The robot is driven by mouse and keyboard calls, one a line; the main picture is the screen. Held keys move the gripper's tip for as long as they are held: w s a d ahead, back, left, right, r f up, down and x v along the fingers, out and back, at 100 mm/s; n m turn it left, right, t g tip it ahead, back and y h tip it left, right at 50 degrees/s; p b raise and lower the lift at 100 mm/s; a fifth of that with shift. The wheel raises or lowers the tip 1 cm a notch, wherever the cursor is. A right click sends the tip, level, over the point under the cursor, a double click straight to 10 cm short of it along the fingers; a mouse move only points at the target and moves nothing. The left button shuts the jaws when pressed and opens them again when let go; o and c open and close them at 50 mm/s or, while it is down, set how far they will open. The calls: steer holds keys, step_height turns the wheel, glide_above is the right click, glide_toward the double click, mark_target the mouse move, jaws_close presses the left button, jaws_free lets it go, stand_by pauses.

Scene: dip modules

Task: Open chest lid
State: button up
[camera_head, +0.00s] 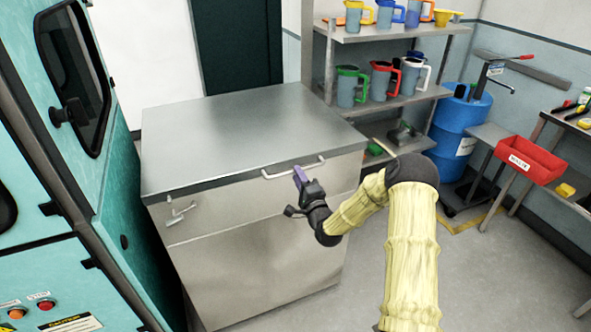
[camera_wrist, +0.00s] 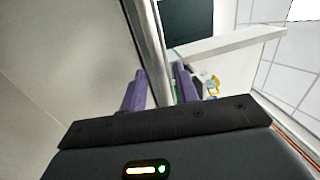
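The chest is a large stainless steel box (camera_head: 265,255) with a flat grey lid (camera_head: 245,125), which lies closed on it. A bar handle (camera_head: 277,173) runs along the lid's front edge, and a latch (camera_head: 179,212) sits on the front at the left. My gripper (camera_head: 300,174), with purple fingers, is at the lid's front edge by the handle. In the wrist view the fingers (camera_wrist: 160,88) are apart, with a bright metal strip (camera_wrist: 152,45) running between them. I cannot tell whether this is the handle or the lid edge, or whether either finger touches it.
A teal machine (camera_head: 110,180) stands close on the chest's left. Behind it on the right is a metal shelf (camera_head: 385,30) with several jugs. A blue barrel (camera_head: 458,125) and a red bin (camera_head: 530,160) are farther right. Floor (camera_head: 480,275) is clear at the lower right.

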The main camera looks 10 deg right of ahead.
steer(key=shift+x, duration=1.45)
jaws_close()
steer(key=shift+r, duration=0.1)
